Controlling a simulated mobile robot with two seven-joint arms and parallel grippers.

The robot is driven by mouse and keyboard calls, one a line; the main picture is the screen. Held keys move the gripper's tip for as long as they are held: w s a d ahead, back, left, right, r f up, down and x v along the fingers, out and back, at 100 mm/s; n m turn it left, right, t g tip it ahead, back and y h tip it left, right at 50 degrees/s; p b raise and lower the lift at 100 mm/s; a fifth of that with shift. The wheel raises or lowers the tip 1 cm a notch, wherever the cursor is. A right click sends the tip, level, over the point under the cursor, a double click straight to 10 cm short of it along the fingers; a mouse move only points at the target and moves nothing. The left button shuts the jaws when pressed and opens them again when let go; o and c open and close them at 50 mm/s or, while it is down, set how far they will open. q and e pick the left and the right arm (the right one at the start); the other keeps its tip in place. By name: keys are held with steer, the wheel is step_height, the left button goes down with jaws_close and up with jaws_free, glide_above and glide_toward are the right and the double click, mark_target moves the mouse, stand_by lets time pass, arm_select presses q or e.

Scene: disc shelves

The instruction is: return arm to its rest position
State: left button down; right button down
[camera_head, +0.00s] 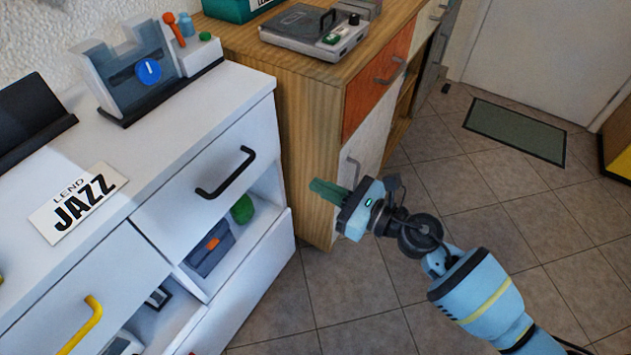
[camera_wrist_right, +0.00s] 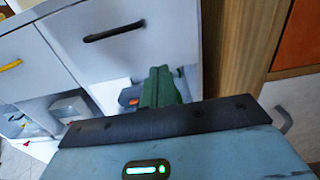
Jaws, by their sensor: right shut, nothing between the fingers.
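My right gripper (camera_head: 328,190) has green fingers and is shut with nothing between them. It is held in the air in front of the wooden cabinet's side, to the right of the white cabinet. In the right wrist view its green fingers (camera_wrist_right: 160,88) are together and point toward the white cabinet's front. My right arm (camera_head: 470,285) reaches in from the lower right. My left gripper is not in view.
The white cabinet (camera_head: 258,110) has a black-handled drawer and open shelves with a blue box (camera_head: 210,252). The wooden cabinet (camera_head: 310,130) carries a disc player (camera_head: 312,35). A JAZZ sign (camera_head: 78,203) lies on the white top.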

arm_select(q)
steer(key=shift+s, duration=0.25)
